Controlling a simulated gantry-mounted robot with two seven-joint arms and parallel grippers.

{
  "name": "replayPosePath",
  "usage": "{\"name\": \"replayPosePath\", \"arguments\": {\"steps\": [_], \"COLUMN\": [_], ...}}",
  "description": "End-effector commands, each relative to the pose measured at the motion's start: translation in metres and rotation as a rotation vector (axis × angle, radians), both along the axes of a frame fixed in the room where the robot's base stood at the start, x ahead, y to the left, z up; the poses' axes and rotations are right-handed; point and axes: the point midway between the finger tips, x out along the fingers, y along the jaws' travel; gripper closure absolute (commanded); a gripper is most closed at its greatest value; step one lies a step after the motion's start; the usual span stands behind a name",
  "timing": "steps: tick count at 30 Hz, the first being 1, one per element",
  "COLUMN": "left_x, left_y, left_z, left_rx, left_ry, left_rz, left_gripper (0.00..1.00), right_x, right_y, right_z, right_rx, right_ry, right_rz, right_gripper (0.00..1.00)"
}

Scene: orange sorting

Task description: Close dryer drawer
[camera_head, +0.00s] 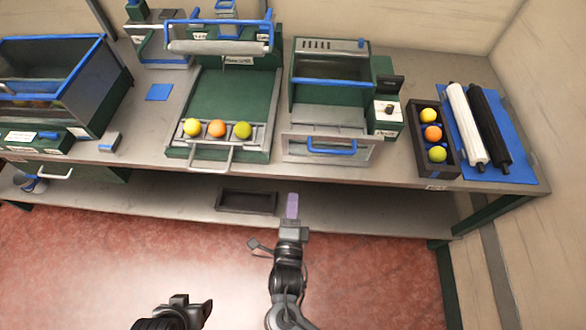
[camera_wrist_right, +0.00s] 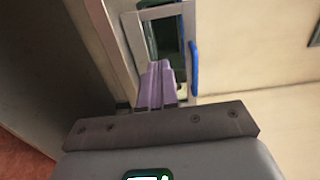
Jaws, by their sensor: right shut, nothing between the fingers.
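The dryer appears to be the green and grey unit with a slotted top (camera_head: 330,48), right of centre on the bench. Its drawer front (camera_head: 370,154) has a blue handle (camera_head: 332,149) and stands forward of the body, so the drawer looks open. In the right wrist view the blue handle (camera_wrist_right: 195,68) is beyond the fingers, on the right. My right gripper (camera_head: 292,207) has its purple fingers shut and empty, below and in front of the drawer, apart from it. Its fingers also show in the right wrist view (camera_wrist_right: 157,88). My left gripper (camera_head: 192,303) is dark and partly cut off at the bottom.
A tray machine (camera_head: 225,105) with yellow, orange and green balls stands left of the dryer. A dark box (camera_head: 424,112) of similar balls and two rollers on a blue mat (camera_head: 520,160) are right. A dark tray (camera_head: 246,201) is on the lower shelf. The floor in front is clear.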

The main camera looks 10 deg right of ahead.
Motion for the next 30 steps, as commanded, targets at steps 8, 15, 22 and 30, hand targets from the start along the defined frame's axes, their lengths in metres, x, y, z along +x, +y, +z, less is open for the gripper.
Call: {"name": "replayPosePath", "arguments": {"steps": [8,15,22,30], "left_x": [0.0,0.0,0.0,0.0], "left_y": [-0.001,0.0,0.001,0.002], "left_z": [-0.014,-0.015,-0.019,-0.022], "left_rx": [-0.003,0.001,0.007,0.008], "left_ry": [-0.001,-0.003,-0.003,-0.002], "left_rz": [0.0,-0.003,-0.006,-0.006], "left_gripper": [0.29,0.29,0.29,0.29], "right_x": [0.017,0.051,0.092,0.127], "right_y": [-0.002,-0.013,-0.025,-0.036], "right_z": [-0.005,-0.004,-0.005,-0.005], "right_rx": [0.002,-0.002,-0.002,0.0], "right_ry": [-0.019,-0.02,-0.018,-0.018], "right_rz": [0.0,-0.001,0.0,0.0], "right_gripper": [1.0,1.0,1.0,1.0]}}
